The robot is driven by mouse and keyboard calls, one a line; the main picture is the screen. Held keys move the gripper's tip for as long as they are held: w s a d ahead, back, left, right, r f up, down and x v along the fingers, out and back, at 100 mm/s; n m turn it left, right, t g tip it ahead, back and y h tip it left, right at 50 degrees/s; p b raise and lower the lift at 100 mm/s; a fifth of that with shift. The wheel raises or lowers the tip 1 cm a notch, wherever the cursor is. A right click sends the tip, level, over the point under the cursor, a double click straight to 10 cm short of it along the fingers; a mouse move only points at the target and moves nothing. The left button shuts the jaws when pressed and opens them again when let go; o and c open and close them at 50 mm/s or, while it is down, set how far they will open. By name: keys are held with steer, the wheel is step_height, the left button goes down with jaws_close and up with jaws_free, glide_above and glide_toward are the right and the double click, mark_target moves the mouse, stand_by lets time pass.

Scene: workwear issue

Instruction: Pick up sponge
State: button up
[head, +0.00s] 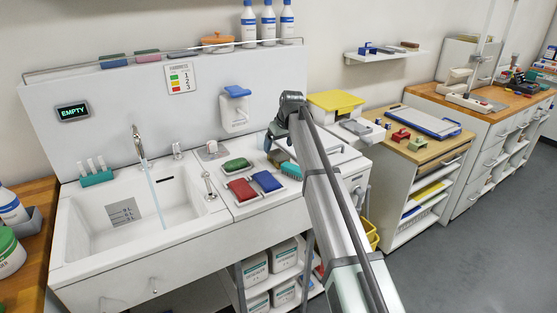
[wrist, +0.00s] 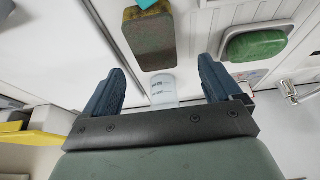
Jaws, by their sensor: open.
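A brown sponge (wrist: 150,40) with a dark, mottled face lies on the white counter in the wrist view, beyond my fingertips and roughly between their lines. In the head view the sponge (head: 275,157) sits close to my arm, partly hard to make out. My gripper (wrist: 162,66) is open, its two blue-grey fingers apart with nothing held between them. The fingers do not touch the sponge. In the head view the gripper is over the counter right of the sink, and its fingertips are hard to see.
A green bar (wrist: 258,45) in a dish lies right of the sponge. Red (head: 242,189) and blue (head: 267,181) pads and a teal brush (head: 290,171) lie nearby. The sink (head: 90,215) is to the left, with water running.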

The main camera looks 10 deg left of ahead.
mark_target(278, 154)
steer(key=shift+d+x, duration=0.2)
steer(key=shift+x, duration=1.35)
steer(key=shift+d+x, duration=0.2)
steer(key=shift+x, duration=1.35)
steer(key=shift+f, duration=0.1)
steer(key=c, duration=1)
steer(key=shift+c, duration=0.2)
